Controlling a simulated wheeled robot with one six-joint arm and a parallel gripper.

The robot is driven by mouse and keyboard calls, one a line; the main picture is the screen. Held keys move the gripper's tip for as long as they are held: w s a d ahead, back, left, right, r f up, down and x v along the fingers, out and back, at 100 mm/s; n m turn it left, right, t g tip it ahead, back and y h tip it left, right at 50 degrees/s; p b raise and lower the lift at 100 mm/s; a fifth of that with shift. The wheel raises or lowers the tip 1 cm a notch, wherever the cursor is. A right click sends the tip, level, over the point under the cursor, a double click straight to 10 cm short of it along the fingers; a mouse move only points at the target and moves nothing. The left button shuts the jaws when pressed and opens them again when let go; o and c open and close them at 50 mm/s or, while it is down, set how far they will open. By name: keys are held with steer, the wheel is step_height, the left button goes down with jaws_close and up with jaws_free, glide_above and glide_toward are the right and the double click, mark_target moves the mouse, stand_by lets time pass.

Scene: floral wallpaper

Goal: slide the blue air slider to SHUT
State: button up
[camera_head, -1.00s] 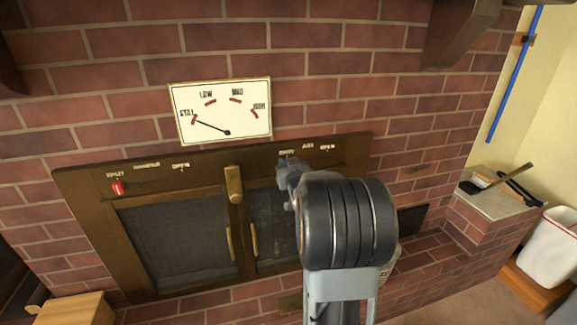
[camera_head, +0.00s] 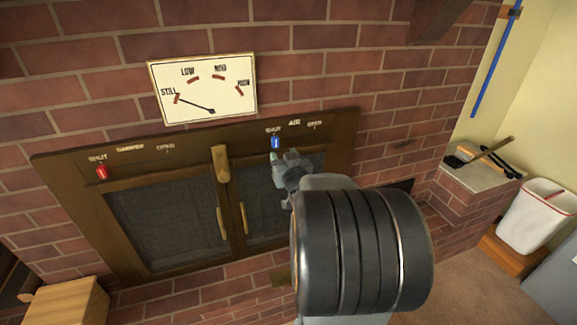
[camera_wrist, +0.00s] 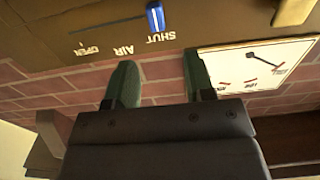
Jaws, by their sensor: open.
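The blue air slider (camera_head: 275,143) stands at the SHUT end of the AIR track, under the SHUT label, on the brown stove front (camera_head: 190,142). In the wrist view the blue slider (camera_wrist: 155,18) is also next to the word SHUT, with the track running away toward OPEN. My gripper (camera_head: 279,160) is just below the slider in the head view. In the wrist view its two green fingers (camera_wrist: 158,85) are spread apart with nothing between them, clear of the slider.
The red damper slider (camera_head: 101,172) is at its own SHUT label. A dial (camera_head: 203,90) above has its needle near STILL. A brass latch (camera_head: 221,163) and door handles project from the front. A brick ledge (camera_head: 470,177) with tools is at right.

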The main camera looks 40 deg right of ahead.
steer(key=v, duration=0.4)
steer(key=shift+s+a, duration=0.1)
steer(key=shift+s, duration=0.15)
stand_by(0.3)
steer(key=s+d+f+m+g+p, duration=0.1)
steer(key=s+d+f+g, duration=0.15)
steer(key=f+g, duration=0.4)
steer(key=s+a+g+y+p, duration=0.2)
steer(key=s+a+g+p, duration=0.1)
steer(key=a+g, duration=0.15)
steer(key=s+a+r+n+g+y+p, duration=0.1)
steer(key=a+r+p, duration=0.4)
steer(key=a, duration=0.5)
steer(key=s+a+r+n+g+y+p, duration=0.1)
steer(key=s+a+r+n+y+p, duration=0.2)
steer(key=a+r+p, duration=0.3)
steer(key=a+r+n+y, duration=0.1)
steer(key=a+r, duration=0.2)
steer(key=a, duration=0.1)
steer(key=shift+a+n, duration=0.2)
steer(key=shift+n, duration=0.1)
